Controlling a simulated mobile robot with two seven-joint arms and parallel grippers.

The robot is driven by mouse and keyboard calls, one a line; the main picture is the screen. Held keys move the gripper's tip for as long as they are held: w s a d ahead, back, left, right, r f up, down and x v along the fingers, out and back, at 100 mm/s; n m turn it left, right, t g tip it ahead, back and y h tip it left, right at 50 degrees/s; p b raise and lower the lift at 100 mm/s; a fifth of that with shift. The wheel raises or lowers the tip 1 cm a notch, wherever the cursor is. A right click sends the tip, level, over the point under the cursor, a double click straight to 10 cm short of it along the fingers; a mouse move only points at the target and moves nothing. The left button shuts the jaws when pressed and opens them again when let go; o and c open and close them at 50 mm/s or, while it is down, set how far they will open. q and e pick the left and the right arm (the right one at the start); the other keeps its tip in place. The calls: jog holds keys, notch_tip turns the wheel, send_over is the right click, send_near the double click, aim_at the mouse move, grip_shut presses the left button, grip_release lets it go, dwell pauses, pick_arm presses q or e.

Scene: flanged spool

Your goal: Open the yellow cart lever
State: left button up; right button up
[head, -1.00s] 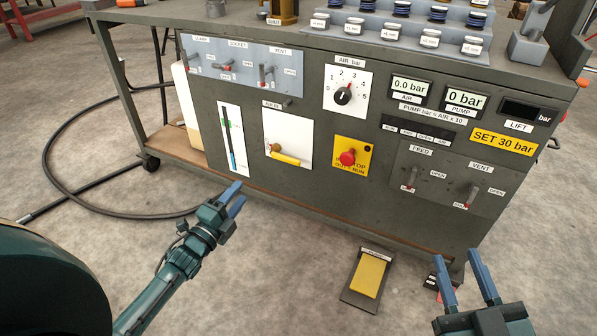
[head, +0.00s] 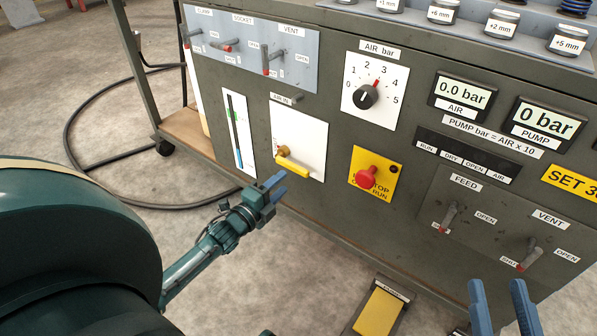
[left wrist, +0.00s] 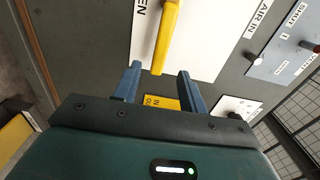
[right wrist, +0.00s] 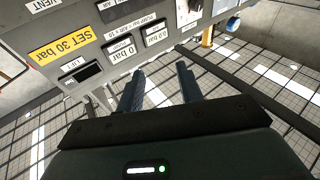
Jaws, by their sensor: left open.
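The yellow lever (head: 292,167) sits on a white plate (head: 313,142) on the cart's front panel, with a brass pivot at its left end. It slopes slightly down to the right. In the left wrist view the lever (left wrist: 165,38) points down toward the gap between my fingers, near an "OPEN" label. My left gripper (head: 277,187) is open and empty, just below and left of the lever; in the left wrist view its fingertips (left wrist: 157,72) are apart, with no visible contact. My right gripper (head: 499,287) is open and empty at the lower right, in front of the cart.
A red stop knob (head: 371,176) on a yellow plate is right of the lever. The AIR dial (head: 367,96) is above, and small feed and vent levers (head: 449,216) are farther right. A yellow foot pedal (head: 379,311) lies on the floor. A black hose (head: 72,135) curves at left.

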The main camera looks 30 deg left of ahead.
aim_at(296, 171)
pick_arm(q)
jog(key=w, duration=0.2)
jog(key=w+b, duration=0.1)
jog(key=w, duration=0.1)
jog(key=w+b, duration=0.1)
jog(key=w, duration=0.1)
jog(key=shift+w+d+f, duration=0.15)
jog(key=shift+w+d, duration=0.1)
jog(key=shift+w, duration=0.05)
jog(key=shift+w+b, duration=0.35)
jog(key=shift+w, duration=0.45)
pick_arm(e)
jog(key=shift+w+d+r+n+t+y, duration=0.1)
jog(key=shift+w+r+n+t+y, duration=0.15)
jog(key=shift+r+n+y, duration=0.3)
jog(key=shift+w+d+r+n+t+y, duration=0.1)
jog(key=shift+w+r+n+t+y, duration=0.2)
jog(key=shift+r, duration=0.35)
jog(key=shift+w+r+n+t+y, duration=0.1)
jog(key=shift+r+n+t+y, duration=0.15)
jog(key=shift+r+n+y, duration=0.3)
jog(key=shift+r, duration=0.1)
pick_arm(q)
grip_shut()
